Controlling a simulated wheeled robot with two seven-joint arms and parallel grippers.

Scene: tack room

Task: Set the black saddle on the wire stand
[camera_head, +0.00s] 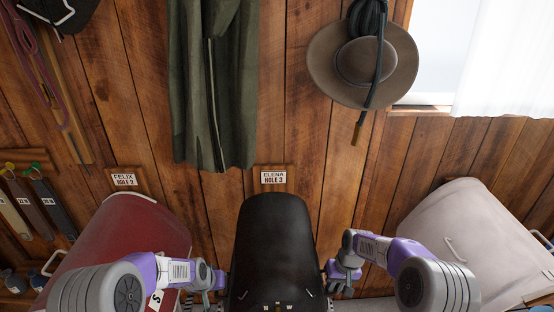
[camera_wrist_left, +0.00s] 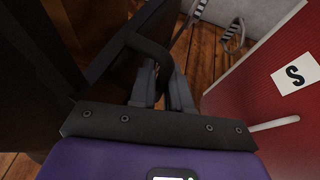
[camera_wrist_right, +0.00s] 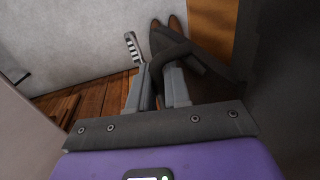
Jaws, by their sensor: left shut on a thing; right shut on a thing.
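The black saddle (camera_head: 275,245) is in the lower middle of the head view, between my two arms, its long axis running away from me. My left gripper (camera_wrist_left: 163,85) is shut on a dark handle (camera_wrist_left: 150,50) at the saddle's left side. My right gripper (camera_wrist_right: 160,82) is shut on a matching dark handle (camera_wrist_right: 178,50) at its right side. In the head view the right gripper (camera_head: 343,275) shows beside the saddle, and the left one (camera_head: 207,285) is partly cut off below. I cannot make out the wire stand; whatever is under the saddle is hidden.
The plank wall ahead holds an "ELENA HOLE 3" sign (camera_head: 273,178), a green coat (camera_head: 212,90) and a hat (camera_head: 362,65).

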